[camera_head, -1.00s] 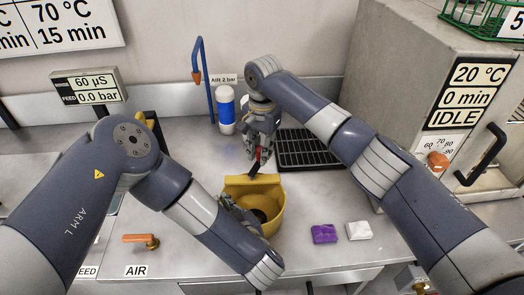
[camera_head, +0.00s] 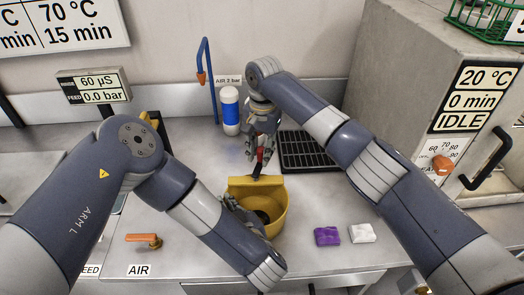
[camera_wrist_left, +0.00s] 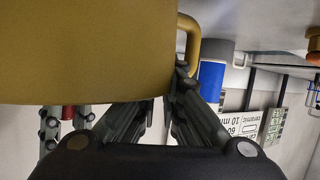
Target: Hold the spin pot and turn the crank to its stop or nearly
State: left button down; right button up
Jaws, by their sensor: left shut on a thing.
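The yellow spin pot (camera_head: 281,213) stands on the steel bench, its dark inside visible from above. My left gripper (camera_head: 232,203) is shut on the pot at its left side. In the left wrist view its fingers (camera_wrist_left: 168,92) meet by the pot's yellow handle (camera_wrist_left: 191,45); the pot wall fills the upper left. The crank's red knob (camera_head: 261,155) and dark arm (camera_head: 256,171) show behind the pot. My right gripper (camera_head: 261,151) reaches down over the knob, with fingers on either side of it. Whether they are clamped on it is unclear. The knob also shows in the left wrist view (camera_wrist_left: 68,112).
A black ribbed mat (camera_head: 309,151) lies right of the crank. A blue and white bottle (camera_head: 230,110) stands behind. Purple (camera_head: 327,236) and white (camera_head: 361,233) blocks lie front right. An orange air valve (camera_head: 144,239) is front left. A grey machine (camera_head: 420,75) bounds the right.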

aim_at(262, 149)
pick_arm(q)
jog(key=shift+s+a+f, duration=0.1)
jog(key=shift+s+f, duration=0.1)
jog(key=shift+f, duration=0.15)
pick_arm(e)
jog(key=shift+o, duration=0.7)
jog(key=shift+a, duration=0.1)
jog(key=shift+r, duration=0.1)
notch_tip(262, 149, up, 12)
jog(key=shift+s+d, duration=0.25)
jog(key=shift+d, duration=0.05)
pick_arm(q)
jog(key=c, duration=1.7)
grip_release()
jog(key=shift+o, duration=0.2)
jog(key=shift+w, duration=0.1)
pick_arm(e)
jog(key=shift+w, duration=0.1)
